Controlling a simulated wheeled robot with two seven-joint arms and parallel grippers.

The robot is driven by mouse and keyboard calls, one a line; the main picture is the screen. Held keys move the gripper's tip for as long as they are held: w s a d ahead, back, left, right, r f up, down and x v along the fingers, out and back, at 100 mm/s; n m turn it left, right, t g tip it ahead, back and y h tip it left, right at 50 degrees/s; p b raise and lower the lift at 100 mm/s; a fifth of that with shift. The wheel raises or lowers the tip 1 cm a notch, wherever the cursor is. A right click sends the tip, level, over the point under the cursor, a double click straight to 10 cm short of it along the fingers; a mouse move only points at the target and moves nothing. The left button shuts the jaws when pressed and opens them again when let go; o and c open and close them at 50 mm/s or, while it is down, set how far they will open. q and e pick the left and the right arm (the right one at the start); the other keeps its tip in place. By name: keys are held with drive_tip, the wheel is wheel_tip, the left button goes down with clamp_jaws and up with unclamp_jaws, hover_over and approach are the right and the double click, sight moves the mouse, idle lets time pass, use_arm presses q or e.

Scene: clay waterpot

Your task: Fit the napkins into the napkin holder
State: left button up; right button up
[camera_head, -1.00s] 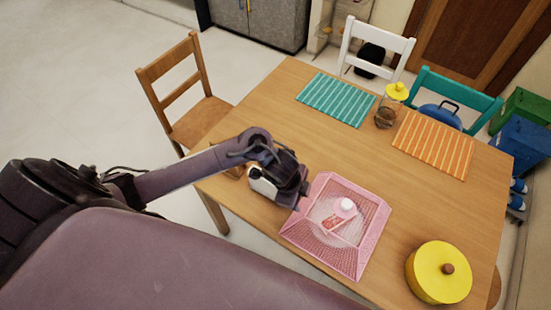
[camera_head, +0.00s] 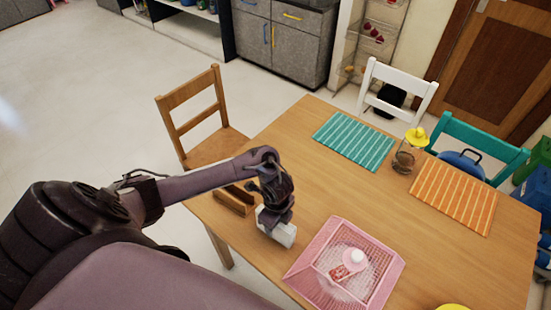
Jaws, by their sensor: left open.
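A small brown wooden holder (camera_head: 234,201), which looks like the napkin holder, stands near the table's left edge, partly behind my left arm. My left gripper (camera_head: 276,222) is open, pointing down low over the table, to the right of the holder. A white block (camera_head: 279,231) shows at the gripper's lower end. I cannot tell whether it is the napkins or part of the gripper, and the fingertips are not clear. My right gripper is not in view.
A pink basket (camera_head: 385,290) with a white-capped item (camera_head: 356,257) inside stands just right of the gripper. A glass jar (camera_head: 404,160), a teal mat (camera_head: 353,141) and an orange mat (camera_head: 455,197) are farther back. The middle of the wooden table (camera_head: 310,190) is clear.

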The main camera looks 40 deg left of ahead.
use_arm(q)
drive_tip(key=c, duration=1.1)
